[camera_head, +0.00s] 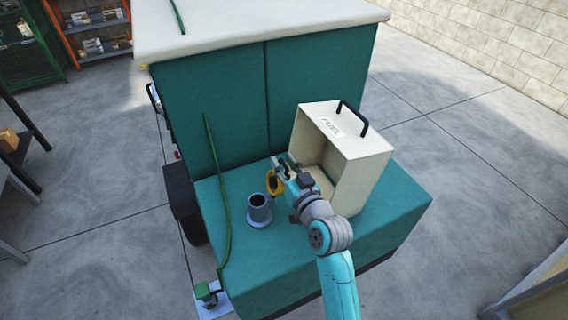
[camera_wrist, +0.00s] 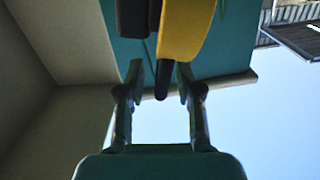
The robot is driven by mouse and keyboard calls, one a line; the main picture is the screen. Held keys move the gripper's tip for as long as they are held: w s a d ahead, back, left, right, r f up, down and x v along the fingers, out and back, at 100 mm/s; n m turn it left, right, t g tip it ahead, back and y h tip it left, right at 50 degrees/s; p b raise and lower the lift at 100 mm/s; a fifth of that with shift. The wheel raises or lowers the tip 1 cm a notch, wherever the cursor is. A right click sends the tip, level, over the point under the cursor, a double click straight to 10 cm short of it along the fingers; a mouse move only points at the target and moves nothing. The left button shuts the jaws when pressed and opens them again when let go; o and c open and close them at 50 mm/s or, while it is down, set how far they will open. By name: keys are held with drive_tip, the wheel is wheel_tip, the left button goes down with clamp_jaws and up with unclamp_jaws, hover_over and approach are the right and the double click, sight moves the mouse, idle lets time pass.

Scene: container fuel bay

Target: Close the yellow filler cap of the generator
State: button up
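The teal generator (camera_head: 330,248) has a low ledge with a grey filler neck (camera_head: 260,212), whose round mouth shows dark and uncovered. The yellow cap (camera_head: 273,182) stands up on edge beside the neck, on its right. It also shows in the wrist view (camera_wrist: 187,28), just beyond my fingertips, with dark parts next to it. My gripper (camera_head: 280,168) is at the cap in the head view and partly hides it. In the wrist view my fingers (camera_wrist: 160,75) are apart, with a narrow dark piece between them that seems to touch neither. Whether they touch the cap is unclear.
A cream open-sided box (camera_head: 367,160) with a black handle and a fuel label stands on the ledge, close right of my gripper. A green cord (camera_head: 218,180) hangs at the left.

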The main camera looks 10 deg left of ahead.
drive_tip(key=shift+c, duration=0.2)
clamp_jaws()
drive_tip(key=shift+a, duration=0.1)
drive_tip(key=a+n, duration=0.1)
drive_tip(key=s+a+n, duration=0.2)
drive_tip(key=n, duration=0.1)
drive_tip(key=shift+r, duration=0.3)
drive_tip(key=shift+s+a+f+n, duration=1)
drive_tip(key=shift+a+f+n, duration=0.65)
drive_tip(key=shift+n, duration=1.1)
drive_tip(key=shift+s+a+f+n, duration=1.2)
drive_tip(key=shift+f+n, duration=0.65)
drive_tip(key=shift+n, duration=0.95)
drive_tip(key=shift+s+a+f+n, duration=0.85)
drive_tip(key=shift+a+f+n, duration=0.85)
drive_tip(key=shift+n, duration=1.05)
drive_tip(key=shift+f, duration=0.15)
